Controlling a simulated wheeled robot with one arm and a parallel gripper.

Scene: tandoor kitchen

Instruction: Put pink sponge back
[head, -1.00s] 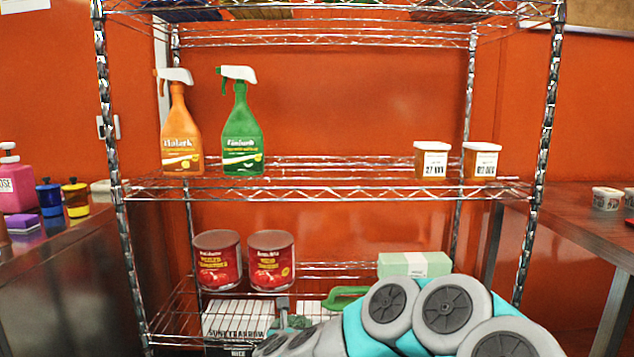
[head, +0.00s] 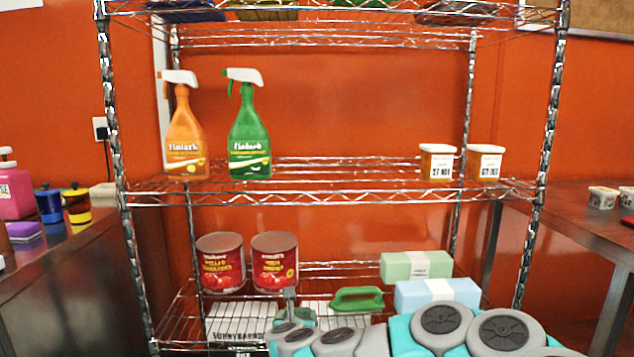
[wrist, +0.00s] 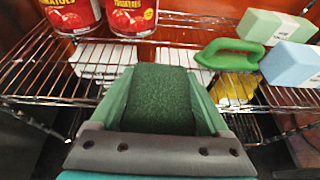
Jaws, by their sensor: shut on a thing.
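My gripper (wrist: 160,105) is shut on a block with a rough dark green face (wrist: 158,98), in the wrist view. No pink shows on the block, and its other sides are hidden, so I cannot tell if it is the pink sponge. In the head view my gripper (head: 291,312) is small and partly hidden by my arm. It is in front of the lower wire shelf (head: 180,320), below and right of the red cans. A purple sponge (head: 26,231) lies on the left counter.
Two red cans (head: 221,263) (head: 274,262) stand on the lower shelf. A green-handled scrubber (head: 357,298), a banded green block (head: 416,265) and a banded blue block (head: 437,294) are to the right. White packages (head: 235,323) lie below. Spray bottles (head: 248,135) stand above.

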